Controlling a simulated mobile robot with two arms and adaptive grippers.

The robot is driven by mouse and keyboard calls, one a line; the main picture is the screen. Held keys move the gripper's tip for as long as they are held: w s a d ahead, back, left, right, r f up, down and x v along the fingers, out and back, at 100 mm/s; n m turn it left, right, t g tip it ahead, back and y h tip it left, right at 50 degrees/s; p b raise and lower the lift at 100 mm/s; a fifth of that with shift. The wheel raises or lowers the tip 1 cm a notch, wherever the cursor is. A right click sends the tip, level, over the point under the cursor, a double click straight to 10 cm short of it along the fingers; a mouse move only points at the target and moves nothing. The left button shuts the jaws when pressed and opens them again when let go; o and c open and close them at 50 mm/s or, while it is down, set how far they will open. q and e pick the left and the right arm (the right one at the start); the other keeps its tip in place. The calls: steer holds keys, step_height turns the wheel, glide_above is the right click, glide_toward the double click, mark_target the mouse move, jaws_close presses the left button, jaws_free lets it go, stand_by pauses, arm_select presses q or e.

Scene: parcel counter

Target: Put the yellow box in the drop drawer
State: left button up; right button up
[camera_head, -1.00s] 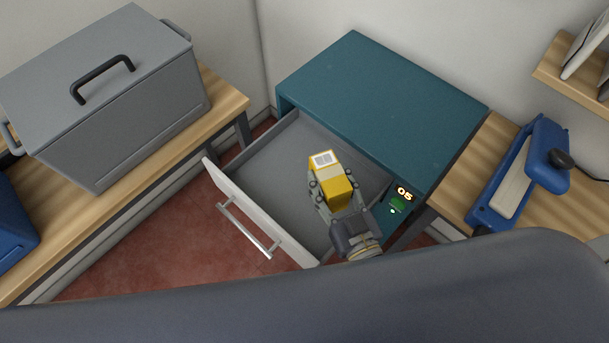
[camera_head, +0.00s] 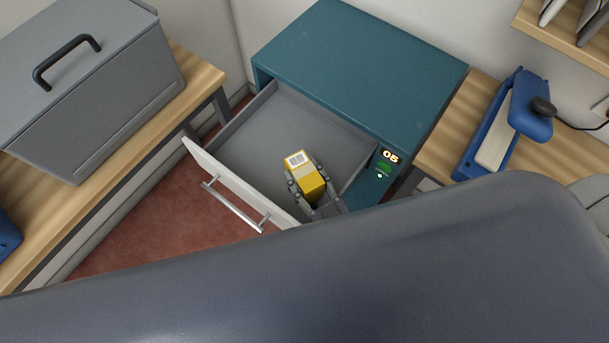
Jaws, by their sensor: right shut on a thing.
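The yellow box (camera_head: 312,187) has a pale band and a white label with a barcode on its top. My right gripper (camera_head: 306,181) is shut on it, with one finger on each side. The box is over or inside the near right part of the drop drawer (camera_head: 250,143); I cannot tell whether it touches the floor of the drawer. The drawer is grey inside, pulled open, with a white front and a metal bar handle. My left gripper is not in view.
The teal cabinet (camera_head: 360,68) holds the drawer and shows a lit "05" panel (camera_head: 389,158). A grey lidded case (camera_head: 90,85) stands on the left wooden bench. A blue device (camera_head: 508,125) sits on the right bench. My own arm covers the lower part of the view.

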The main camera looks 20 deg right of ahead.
mark_target(316, 194)
steer(key=shift+s+f+b, duration=0.2)
steer(key=shift+f+b, duration=0.25)
steer(key=shift+f, duration=0.2)
steer(key=o, duration=1.2)
steer(key=shift+s+f, duration=0.1)
steer(key=shift+f, duration=0.05)
steer(key=shift+o, duration=0.2)
steer(key=shift+r+p, duration=0.45)
steer(key=shift+r, duration=0.15)
steer(key=v, duration=0.3)
steer(key=b+v, duration=0.1)
steer(key=v, duration=0.3)
steer(key=shift+d+r, duration=0.1)
steer(key=shift+r, duration=0.15)
steer(key=shift+d, duration=0.1)
